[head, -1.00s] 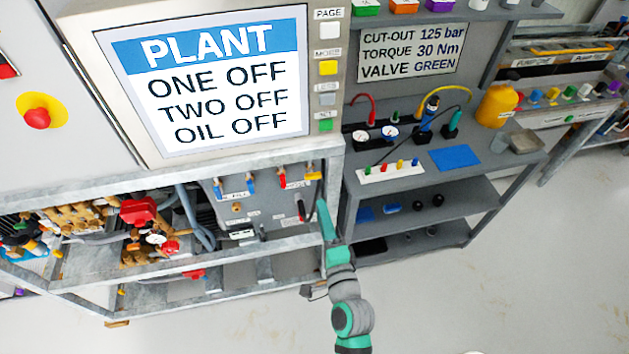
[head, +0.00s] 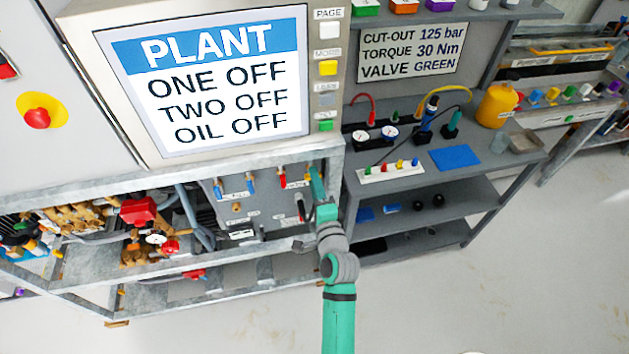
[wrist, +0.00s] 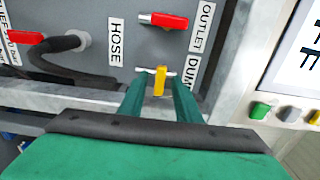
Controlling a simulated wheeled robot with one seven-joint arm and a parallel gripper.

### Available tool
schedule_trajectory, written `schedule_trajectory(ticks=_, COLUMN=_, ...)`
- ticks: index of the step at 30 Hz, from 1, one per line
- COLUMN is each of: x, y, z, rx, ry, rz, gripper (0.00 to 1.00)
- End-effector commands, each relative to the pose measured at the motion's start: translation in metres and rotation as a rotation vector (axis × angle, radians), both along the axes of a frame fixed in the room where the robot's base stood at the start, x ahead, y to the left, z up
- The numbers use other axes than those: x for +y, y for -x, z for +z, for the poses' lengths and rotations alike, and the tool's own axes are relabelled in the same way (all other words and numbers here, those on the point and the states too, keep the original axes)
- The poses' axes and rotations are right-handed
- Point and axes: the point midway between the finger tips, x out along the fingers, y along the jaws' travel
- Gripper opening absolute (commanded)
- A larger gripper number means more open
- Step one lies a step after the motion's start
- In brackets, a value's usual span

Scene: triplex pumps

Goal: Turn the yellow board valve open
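The yellow board valve handle (wrist: 160,80) shows in the wrist view on the grey board, pointing down in the picture from a pale crosswise pipe. A partly hidden label beginning "DUM" (wrist: 187,74) is beside it. My gripper (wrist: 159,78) is open, one green finger on each side of the handle in the picture, with a gap on both sides. I cannot tell whether the fingertips reach past the handle in depth.
A red outlet handle (wrist: 164,20) sits just above the yellow one. A black hose (wrist: 60,50) and another red handle (wrist: 25,38) are to the left. The frame post (wrist: 235,55) stands close on the right. A plant screen (head: 210,80) is above.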

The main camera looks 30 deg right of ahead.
Motion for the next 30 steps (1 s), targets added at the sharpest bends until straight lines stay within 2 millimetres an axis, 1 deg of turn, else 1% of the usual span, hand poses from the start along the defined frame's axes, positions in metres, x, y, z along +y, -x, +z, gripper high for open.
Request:
schedule_trajectory(ticks=9, x=-0.001, y=-0.0029, z=0.0002, rx=0.0, ry=0.0, rz=0.0, gripper=0.3)
schedule_trajectory(ticks=10, x=-0.0011, y=-0.0029, z=0.0002, rx=0.0, ry=0.0, rz=0.0, gripper=0.28)
schedule_trajectory(ticks=13, x=-0.001, y=-0.0028, z=0.0002, rx=0.0, ry=0.0, rz=0.0, gripper=0.04)
schedule_trajectory(ticks=14, x=-0.0011, y=-0.0028, z=0.0002, rx=0.0, ry=0.0, rz=0.0, gripper=0.0)
schedule_trajectory(ticks=23, x=-0.001, y=-0.0026, z=0.0003, rx=0.004, ry=0.014, rz=0.0, gripper=0.0)
schedule_trajectory(ticks=30, x=-0.0012, y=-0.0023, z=0.0001, rx=0.038, ry=0.105, rz=-0.001, gripper=0.0)
